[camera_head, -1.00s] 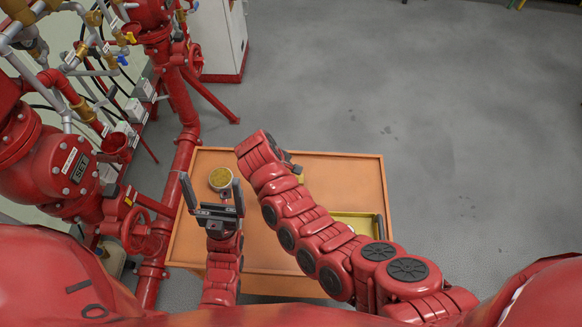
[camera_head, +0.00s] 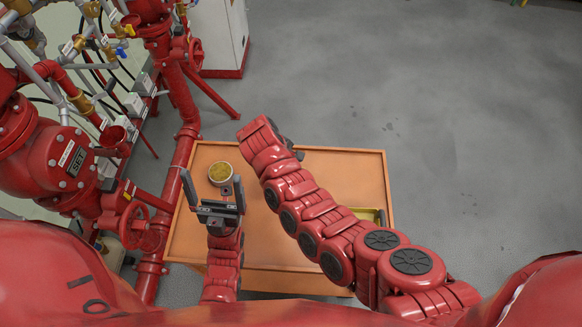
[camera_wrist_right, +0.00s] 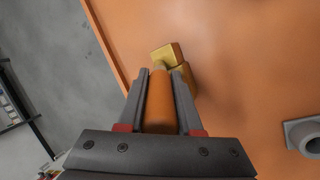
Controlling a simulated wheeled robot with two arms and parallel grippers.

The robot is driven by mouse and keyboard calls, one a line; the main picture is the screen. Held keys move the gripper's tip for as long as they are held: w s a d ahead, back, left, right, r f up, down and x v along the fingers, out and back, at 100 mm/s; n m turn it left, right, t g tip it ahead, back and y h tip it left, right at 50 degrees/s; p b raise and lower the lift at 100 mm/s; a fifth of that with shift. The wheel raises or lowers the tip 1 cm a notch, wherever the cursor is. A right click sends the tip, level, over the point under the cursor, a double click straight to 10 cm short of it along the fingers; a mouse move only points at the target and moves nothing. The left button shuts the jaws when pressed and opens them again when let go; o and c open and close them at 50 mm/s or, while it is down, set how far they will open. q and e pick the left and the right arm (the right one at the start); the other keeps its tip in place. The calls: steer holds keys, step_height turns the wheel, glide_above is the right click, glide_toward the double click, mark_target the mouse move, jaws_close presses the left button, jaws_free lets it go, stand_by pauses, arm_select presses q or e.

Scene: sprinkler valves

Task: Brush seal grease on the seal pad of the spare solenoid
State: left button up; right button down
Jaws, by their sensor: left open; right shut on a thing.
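A round tin of yellowish paste (camera_head: 220,173), likely the grease, stands on the left of the orange table. My left gripper (camera_head: 212,188) is open and empty, its fingers apart just in front of the tin. My right gripper (camera_wrist_right: 160,78) is shut on an orange cylindrical handle (camera_wrist_right: 160,103), apparently the brush's. Brass-coloured blocks (camera_wrist_right: 166,55) show just beyond the fingertips; I cannot tell whether they belong to the held tool or lie on the table. In the head view my right arm hides most of its gripper. I cannot make out the spare solenoid or its seal pad with certainty.
The orange table (camera_head: 190,235) has bare room at its front left. A yellow tray (camera_head: 373,214) lies at the right, partly behind my right arm. A grey hollow cylinder (camera_wrist_right: 304,136) shows in the right wrist view. Red pipes and valves (camera_head: 60,155) stand left.

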steer(key=shift+s+p, duration=0.45)
steer(key=shift+p, duration=0.3)
steer(key=shift+s+a+p, duration=0.1)
steer(key=shift+s+p, duration=0.4)
steer(key=shift+w+f, duration=0.1)
steer(key=shift+w, duration=0.05)
steer(key=shift+w+b, duration=0.15)
steer(key=shift+b, duration=0.3)
steer(key=shift+w+b, duration=0.6)
steer(key=shift+w, duration=0.15)
steer(key=shift+s, duration=0.1)
